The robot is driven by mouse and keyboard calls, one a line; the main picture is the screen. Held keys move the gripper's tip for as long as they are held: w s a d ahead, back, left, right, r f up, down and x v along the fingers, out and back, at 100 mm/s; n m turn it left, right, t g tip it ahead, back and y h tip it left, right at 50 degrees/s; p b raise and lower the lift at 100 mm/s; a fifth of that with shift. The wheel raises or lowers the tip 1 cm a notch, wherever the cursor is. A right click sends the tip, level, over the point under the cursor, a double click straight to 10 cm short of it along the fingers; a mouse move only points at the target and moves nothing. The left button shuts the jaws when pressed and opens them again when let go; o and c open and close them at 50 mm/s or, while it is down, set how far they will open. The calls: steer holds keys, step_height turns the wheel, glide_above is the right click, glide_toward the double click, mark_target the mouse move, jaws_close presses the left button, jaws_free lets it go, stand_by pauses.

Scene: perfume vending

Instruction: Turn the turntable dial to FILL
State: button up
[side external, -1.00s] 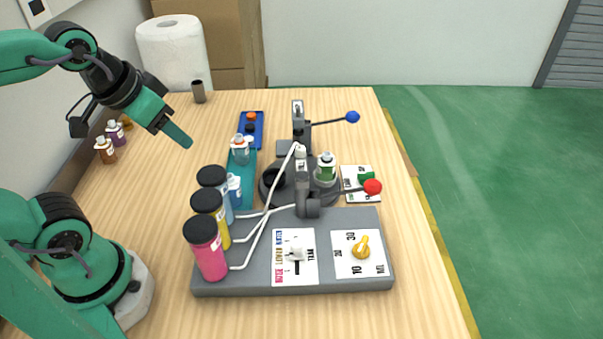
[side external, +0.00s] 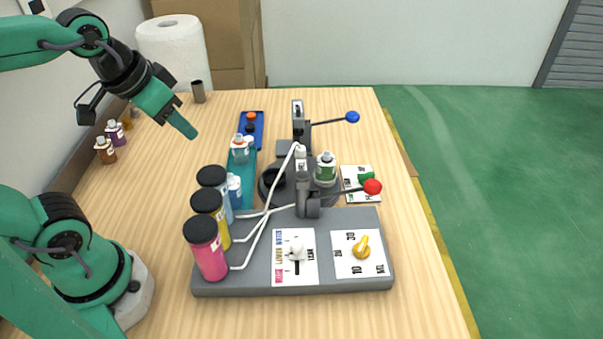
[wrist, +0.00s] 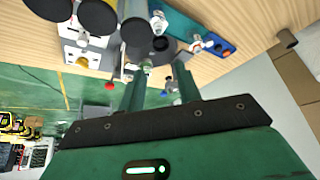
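The turntable dial is a green knob (side external: 366,179) on a white card (side external: 361,197) at the right of the machine. Its printed words are too small to read, and the red-tipped lever partly covers the card. The dark round turntable (side external: 268,188) stands left of the card with a green-labelled bottle (side external: 325,168) on it. My gripper (side external: 192,134) is high at the upper left, far from the dial and touching nothing. In the wrist view its two green fingers (wrist: 160,88) are apart with nothing held between them.
A red-tipped lever (side external: 372,187) and a blue-tipped lever (side external: 352,117) stick out near the dial. Pink (side external: 205,252), yellow and blue bottles stand at the left of the grey base (side external: 240,285), which bears a white slider (side external: 296,251) and a yellow knob (side external: 362,246). The table's right side is clear.

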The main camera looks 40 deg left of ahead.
steer(key=w+d+r+m+g, duration=0.2)
steer(key=w+d+r, duration=0.1)
steer(key=w, duration=0.8)
steer(key=m+g, duration=0.3)
steer(key=m, duration=0.4)
glide_above(362, 173)
step_height(362, 173, down, 18)
steer(key=shift+s+a+f, duration=0.1)
steer(key=shift+f, duration=0.4)
steer(key=shift+f, duration=3.9)
